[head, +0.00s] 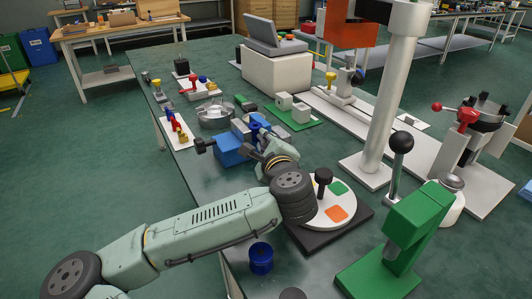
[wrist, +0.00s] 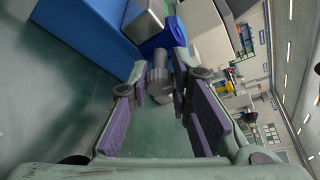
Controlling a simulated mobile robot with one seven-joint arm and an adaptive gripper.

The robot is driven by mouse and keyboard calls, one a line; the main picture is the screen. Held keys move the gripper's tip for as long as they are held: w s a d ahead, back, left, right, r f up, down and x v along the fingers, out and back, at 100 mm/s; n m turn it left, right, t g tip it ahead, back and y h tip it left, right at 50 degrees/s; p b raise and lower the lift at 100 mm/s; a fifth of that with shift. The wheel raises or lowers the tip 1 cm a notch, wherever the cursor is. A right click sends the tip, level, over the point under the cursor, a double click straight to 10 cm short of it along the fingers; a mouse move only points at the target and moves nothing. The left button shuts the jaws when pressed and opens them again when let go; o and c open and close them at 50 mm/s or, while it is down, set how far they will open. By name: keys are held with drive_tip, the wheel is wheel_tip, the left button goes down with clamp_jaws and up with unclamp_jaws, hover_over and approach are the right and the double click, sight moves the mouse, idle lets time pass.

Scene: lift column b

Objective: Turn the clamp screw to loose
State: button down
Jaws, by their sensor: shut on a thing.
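The clamp is a blue block with a blue bracket (wrist: 165,38) and a metal-grey block, close ahead in the wrist view. Its grey screw (wrist: 158,80) sticks out from the bracket toward me, with a round end. My gripper (wrist: 157,92) has its two purple-padded fingers on either side of the screw, shut on it near the fingertips. In the head view my gripper (head: 262,147) is at the right side of the blue clamp (head: 232,150). My wrist and fingers hide the screw there, and its turn angle cannot be told.
A white round dial (head: 312,214) with a black knob stands close beside my wrist. A green press (head: 405,235) and a grey column (head: 385,110) are to the right. A blue spool (head: 261,258) stands at the front. A green plate with white blocks (head: 300,118) lies behind the gripper.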

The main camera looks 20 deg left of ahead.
idle(0.4)
drive_tip(key=c, duration=1.4)
unclamp_jaws()
drive_tip(key=shift+r, duration=0.15)
wheel_tip(320, 180, up, 10)
drive_tip(key=shift+f, duration=0.1)
